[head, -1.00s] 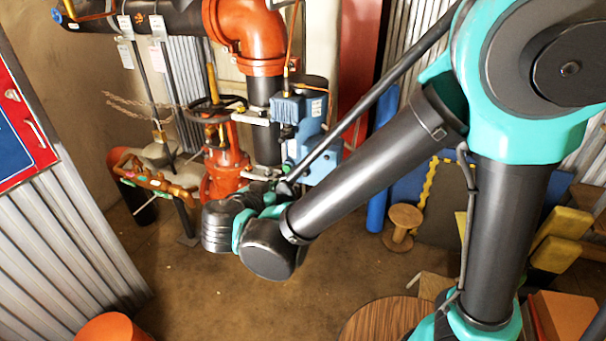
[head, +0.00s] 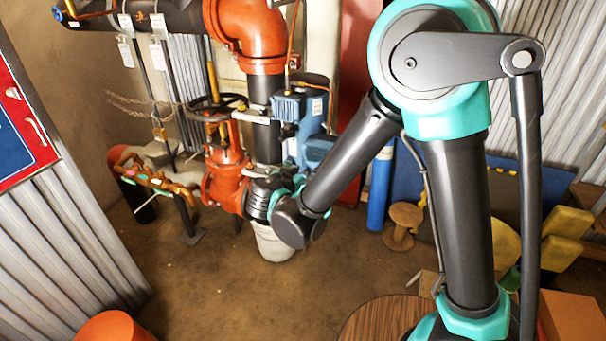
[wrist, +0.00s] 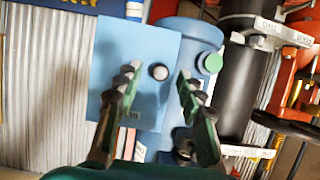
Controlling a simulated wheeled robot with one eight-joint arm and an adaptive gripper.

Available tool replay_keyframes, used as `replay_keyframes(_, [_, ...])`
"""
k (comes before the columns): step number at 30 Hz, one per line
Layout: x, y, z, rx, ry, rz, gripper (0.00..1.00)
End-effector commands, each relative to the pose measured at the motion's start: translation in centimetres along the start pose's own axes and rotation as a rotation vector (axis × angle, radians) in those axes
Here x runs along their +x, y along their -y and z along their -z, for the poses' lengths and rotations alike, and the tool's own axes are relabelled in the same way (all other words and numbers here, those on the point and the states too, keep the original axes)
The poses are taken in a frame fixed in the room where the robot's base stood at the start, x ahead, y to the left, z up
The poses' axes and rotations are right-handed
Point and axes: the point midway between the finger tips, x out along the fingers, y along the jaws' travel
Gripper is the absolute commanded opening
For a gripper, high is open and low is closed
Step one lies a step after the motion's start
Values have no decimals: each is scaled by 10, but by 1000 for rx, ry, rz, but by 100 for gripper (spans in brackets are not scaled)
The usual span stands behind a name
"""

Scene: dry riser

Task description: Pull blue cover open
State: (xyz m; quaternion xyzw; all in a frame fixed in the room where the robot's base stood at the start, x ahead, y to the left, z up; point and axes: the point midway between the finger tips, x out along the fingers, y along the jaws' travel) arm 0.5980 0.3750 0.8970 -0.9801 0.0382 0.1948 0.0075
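In the wrist view, a flat light-blue cover (wrist: 150,45) with a dark round knob (wrist: 158,71) lies ahead of my gripper (wrist: 156,88). The two fingers are apart, one on each side of the knob in the picture. I see no contact with the knob, and the distance to it is unclear. Beside the cover is a blue body with a green cap (wrist: 210,63). In the head view, the blue unit (head: 316,150) is beside the dark vertical pipe, partly behind my arm. My fingers are hidden there.
A red valve (head: 228,170) with a dark handwheel stands left of my wrist. A pale bucket (head: 272,243) is on the floor below it. A blue cylinder (head: 379,190) and a wooden spool (head: 401,225) stand to the right. The floor at front left is mostly clear.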

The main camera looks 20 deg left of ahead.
Motion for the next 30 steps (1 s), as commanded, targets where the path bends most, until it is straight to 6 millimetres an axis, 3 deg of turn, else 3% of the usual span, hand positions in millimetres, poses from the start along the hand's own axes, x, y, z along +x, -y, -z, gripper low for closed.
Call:
replay_keyframes(7, [0, 0, 0, 0, 0, 0, 37])
replay_keyframes(16, [0, 0, 0, 0, 0, 0, 0])
replay_keyframes(30, [1, 1, 0, -2, 0, 5, 0])
